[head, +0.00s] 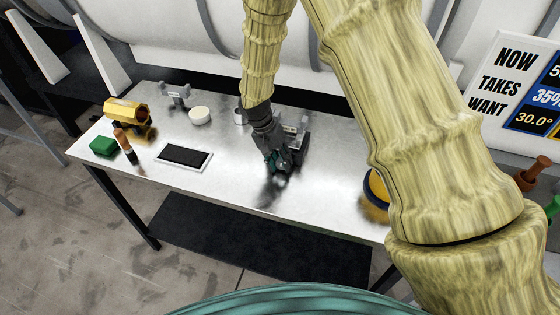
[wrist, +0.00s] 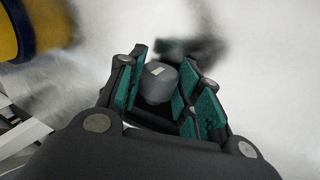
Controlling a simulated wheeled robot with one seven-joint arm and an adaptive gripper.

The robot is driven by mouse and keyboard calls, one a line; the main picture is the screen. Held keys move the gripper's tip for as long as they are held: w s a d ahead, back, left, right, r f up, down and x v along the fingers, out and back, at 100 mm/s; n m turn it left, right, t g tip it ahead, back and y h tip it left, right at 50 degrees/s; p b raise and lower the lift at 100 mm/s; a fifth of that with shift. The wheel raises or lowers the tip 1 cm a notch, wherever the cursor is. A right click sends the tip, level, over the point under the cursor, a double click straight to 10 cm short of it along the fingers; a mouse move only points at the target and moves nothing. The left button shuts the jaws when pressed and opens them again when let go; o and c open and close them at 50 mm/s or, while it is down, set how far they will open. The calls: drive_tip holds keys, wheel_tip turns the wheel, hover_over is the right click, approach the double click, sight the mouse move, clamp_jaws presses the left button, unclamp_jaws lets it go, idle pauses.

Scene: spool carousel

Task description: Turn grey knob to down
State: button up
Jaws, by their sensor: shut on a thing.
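The grey knob (wrist: 159,84) is a short, dark grey cylinder with a small pale mark on its face. It sits between the teal pads of my gripper (wrist: 160,92) in the wrist view, and the fingers are closed on its sides. In the head view my gripper (head: 279,163) is low over the middle of the metal table, beside a dark grey stand (head: 302,140). The knob is hidden behind the fingers there. I cannot tell from these views which way the mark points relative to the stand.
On the metal table (head: 232,180) are a white-framed black panel (head: 184,156), a white disc (head: 199,115), a green block (head: 103,146), an orange-and-black cylinder (head: 124,141) and a yellow device (head: 124,110). A yellow-and-blue round thing (head: 374,190) is partly behind my arm.

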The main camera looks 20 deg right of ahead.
drive_tip(key=o, duration=1)
drive_tip(key=v, duration=1.2)
